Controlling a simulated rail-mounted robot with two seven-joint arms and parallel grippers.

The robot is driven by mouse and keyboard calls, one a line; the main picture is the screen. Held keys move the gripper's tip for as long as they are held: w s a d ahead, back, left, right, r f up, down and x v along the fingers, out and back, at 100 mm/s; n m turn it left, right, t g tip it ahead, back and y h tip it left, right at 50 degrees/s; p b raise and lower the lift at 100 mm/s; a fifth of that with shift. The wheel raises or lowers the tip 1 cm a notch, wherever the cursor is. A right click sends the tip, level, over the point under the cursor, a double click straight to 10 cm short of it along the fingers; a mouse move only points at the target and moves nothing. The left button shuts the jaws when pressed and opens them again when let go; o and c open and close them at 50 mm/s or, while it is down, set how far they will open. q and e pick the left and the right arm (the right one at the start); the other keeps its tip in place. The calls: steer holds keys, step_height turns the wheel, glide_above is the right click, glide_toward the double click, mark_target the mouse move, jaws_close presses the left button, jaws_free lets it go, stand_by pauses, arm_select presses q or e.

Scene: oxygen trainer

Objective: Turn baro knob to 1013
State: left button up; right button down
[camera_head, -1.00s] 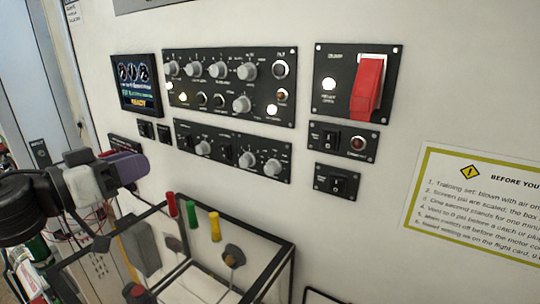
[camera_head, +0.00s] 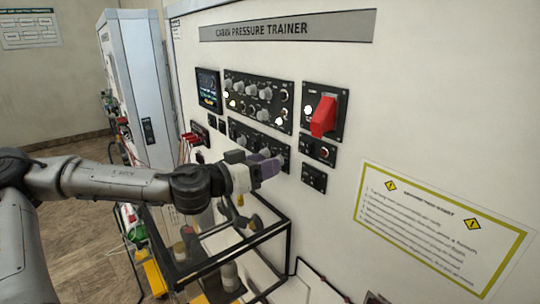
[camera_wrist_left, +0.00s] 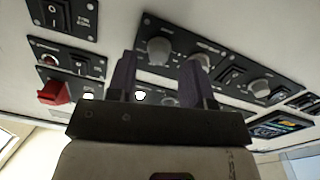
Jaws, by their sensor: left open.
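The lower knob panel (camera_head: 238,128) is a black plate on the trainer wall with grey knobs and switches. Its labels are too small to read, so I cannot tell which knob is baro. My left gripper (camera_head: 272,166), with purple fingers, is in front of its right end and hides part of it. In the left wrist view my left gripper (camera_wrist_left: 160,80) is open and empty. The panel's end knob (camera_wrist_left: 158,50) shows between and beyond the fingers; a second knob (camera_wrist_left: 200,60) shows behind the right finger. I see no contact. My right gripper is not in view.
The upper knob panel (camera_head: 258,98), a lit screen (camera_head: 208,90) and a red guard (camera_head: 324,117) are close above. Small switch plates (camera_head: 318,150) are at the right. A black-framed stand (camera_head: 288,240) is below the gripper. A notice (camera_head: 440,230) hangs at lower right.

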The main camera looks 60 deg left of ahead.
arm_select(q)
steer(key=shift+w, duration=0.9)
jaws_close()
